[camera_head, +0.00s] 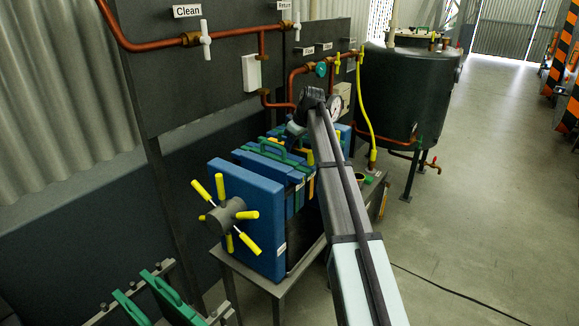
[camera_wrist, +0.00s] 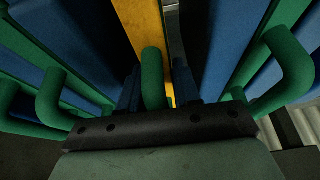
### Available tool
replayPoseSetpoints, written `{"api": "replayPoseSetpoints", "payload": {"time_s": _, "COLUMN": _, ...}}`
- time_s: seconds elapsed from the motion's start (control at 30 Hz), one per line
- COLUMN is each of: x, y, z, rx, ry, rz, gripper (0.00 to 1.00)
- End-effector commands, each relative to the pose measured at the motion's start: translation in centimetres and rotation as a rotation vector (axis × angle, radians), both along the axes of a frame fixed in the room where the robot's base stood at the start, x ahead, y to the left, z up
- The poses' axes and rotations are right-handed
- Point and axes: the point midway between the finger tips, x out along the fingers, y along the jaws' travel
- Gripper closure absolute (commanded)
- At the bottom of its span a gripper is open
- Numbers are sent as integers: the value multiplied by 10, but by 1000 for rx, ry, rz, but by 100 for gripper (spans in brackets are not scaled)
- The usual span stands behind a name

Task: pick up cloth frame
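The cloth frame appears to be the yellow panel (camera_wrist: 145,30) in the filter press, with a green handle (camera_wrist: 152,75) in front of it in the wrist view. A sliver of yellow (camera_head: 311,187) shows between the plates in the head view. My gripper (camera_wrist: 157,88) is at this handle, its two dark fingers on either side of it. The fingers look open, with a small gap visible on the handle's right. No firm grip shows. In the head view my arm hides the fingertips and much of the plate stack.
Blue plates (camera_head: 270,158) with green handles stand close on both sides. The press's blue end plate (camera_head: 255,190) carries a hub with yellow spokes. Copper pipes (camera_head: 145,45) and a dark tank (camera_head: 405,90) stand behind.

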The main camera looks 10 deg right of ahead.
Motion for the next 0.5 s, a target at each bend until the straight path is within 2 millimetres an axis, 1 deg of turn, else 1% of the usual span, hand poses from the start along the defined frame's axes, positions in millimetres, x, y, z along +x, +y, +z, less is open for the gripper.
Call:
{"api": "replayPoseSetpoints", "payload": {"time_s": 0.03, "x": 0, "y": 0, "z": 0, "rx": 0, "ry": 0, "rz": 0, "gripper": 73}}
{"api": "replayPoseSetpoints", "payload": {"time_s": 0.07, "x": 0, "y": 0, "z": 0, "rx": 0, "ry": 0, "rz": 0, "gripper": 76}}
{"api": "replayPoseSetpoints", "payload": {"time_s": 0.3, "x": 0, "y": 0, "z": 0, "rx": 0, "ry": 1, "rz": 0, "gripper": 99}}
{"api": "replayPoseSetpoints", "payload": {"time_s": 0.5, "x": -1, "y": 0, "z": -1, "rx": -1, "ry": 2, "rz": 0, "gripper": 100}}
